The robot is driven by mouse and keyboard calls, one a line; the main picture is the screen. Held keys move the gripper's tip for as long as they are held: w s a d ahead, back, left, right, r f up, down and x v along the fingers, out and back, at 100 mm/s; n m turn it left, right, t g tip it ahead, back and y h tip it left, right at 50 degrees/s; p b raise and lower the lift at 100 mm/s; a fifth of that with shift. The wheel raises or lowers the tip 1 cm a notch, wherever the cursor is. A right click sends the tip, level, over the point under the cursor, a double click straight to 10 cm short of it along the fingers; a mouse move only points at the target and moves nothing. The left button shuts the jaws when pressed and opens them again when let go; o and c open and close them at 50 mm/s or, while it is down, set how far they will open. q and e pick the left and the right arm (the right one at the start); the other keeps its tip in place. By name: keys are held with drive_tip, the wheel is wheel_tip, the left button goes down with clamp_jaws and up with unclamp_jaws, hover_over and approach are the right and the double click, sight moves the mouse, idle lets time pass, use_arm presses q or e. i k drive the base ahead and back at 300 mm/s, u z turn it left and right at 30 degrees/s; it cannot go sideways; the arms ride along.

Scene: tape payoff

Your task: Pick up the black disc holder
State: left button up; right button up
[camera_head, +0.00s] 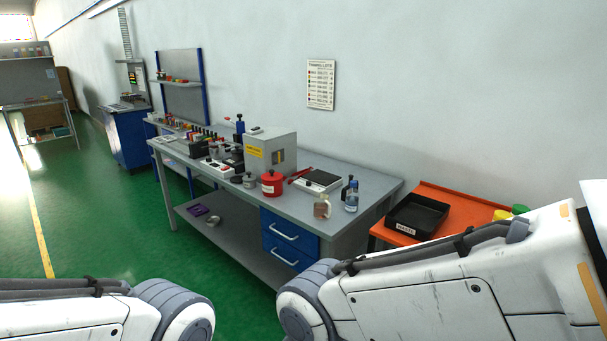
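I cannot pick out a black disc holder with certainty. Several small dark items sit in the cluster at the left of the grey workbench (362,193), too small to tell apart. A flat device with a dark top (318,180) lies on the bench's right half. Both of my arms cross the bottom of the view, the left one low at the left and the right one across the right. Neither gripper shows, and the bench is well beyond the arm parts in view.
A grey box with a yellow label (270,153), a red pot (272,183) and bottles (350,195) stand on the bench. Blue drawers (289,239) are below. A black tray (417,217) sits on an orange table (455,194) at the right. Green floor (100,235) is open at the left.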

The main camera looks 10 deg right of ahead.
sight(343, 192)
drive_tip(key=z, duration=0.05)
drive_tip(key=i, duration=2.4)
drive_tip(key=z, duration=0.05)
